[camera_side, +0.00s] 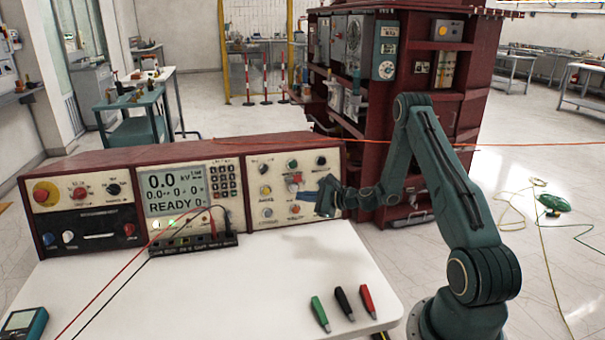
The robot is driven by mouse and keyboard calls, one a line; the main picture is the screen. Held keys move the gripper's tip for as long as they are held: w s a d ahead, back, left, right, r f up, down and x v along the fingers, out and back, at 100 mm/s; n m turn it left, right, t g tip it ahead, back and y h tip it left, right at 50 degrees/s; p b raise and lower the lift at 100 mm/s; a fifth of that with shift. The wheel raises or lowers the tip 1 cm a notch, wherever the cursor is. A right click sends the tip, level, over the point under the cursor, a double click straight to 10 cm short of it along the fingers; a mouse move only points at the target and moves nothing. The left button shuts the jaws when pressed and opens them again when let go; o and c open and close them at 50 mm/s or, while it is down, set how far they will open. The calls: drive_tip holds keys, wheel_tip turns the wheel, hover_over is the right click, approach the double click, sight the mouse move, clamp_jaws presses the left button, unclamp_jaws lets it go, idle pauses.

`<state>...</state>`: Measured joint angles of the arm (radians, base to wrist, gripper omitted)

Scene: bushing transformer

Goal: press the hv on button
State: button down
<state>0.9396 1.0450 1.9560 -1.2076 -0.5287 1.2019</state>
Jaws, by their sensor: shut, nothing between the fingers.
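The control console (120,165) stands along the back of the white table, with a red-brown housing and cream panels. Its right panel (280,225) carries several knobs and buttons, among them a green one (293,164) in the upper row and a red one (294,186) below it. The labels are too small to read, so I cannot tell which is the hv on button. My gripper (305,195) is shut and empty, in front of this panel's right side, pointing left near the red and orange controls. I cannot tell if it touches the panel. It hides part of the panel's right edge.
The console display (175,192) reads READY. A terminal strip (192,244) with red and black leads sits before it. Green, black and red probes (343,303) lie at the table's front, a meter (22,325) at front left. The table's middle is clear.

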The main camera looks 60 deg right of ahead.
drive_tip(key=shift+w+d+f, duration=0.2)
drive_tip(key=shift+w+d, duration=0.45)
drive_tip(key=shift+w+d+f, duration=0.25)
drive_tip(key=shift+w+d, duration=0.4)
drive_tip(key=shift+w+d+f, duration=0.2)
drive_tip(key=shift+w+d, duration=0.45)
drive_tip(key=shift+w+d+f, duration=0.2)
drive_tip(key=shift+w+d, duration=0.4)
drive_tip(key=shift+d, duration=0.05)
idle(2.3)
drive_tip(key=shift+s+a, duration=0.1)
drive_tip(key=shift+s, duration=0.05)
drive_tip(key=shift+s+a+r, duration=0.25)
drive_tip(key=shift+s+a, duration=0.25)
idle(0.5)
drive_tip(key=shift+s+a+r, duration=0.3)
drive_tip(key=shift+s+a, duration=0.55)
drive_tip(key=shift+a, duration=0.05)
drive_tip(key=shift+s+a+r, duration=0.3)
drive_tip(key=shift+s+a, duration=0.55)
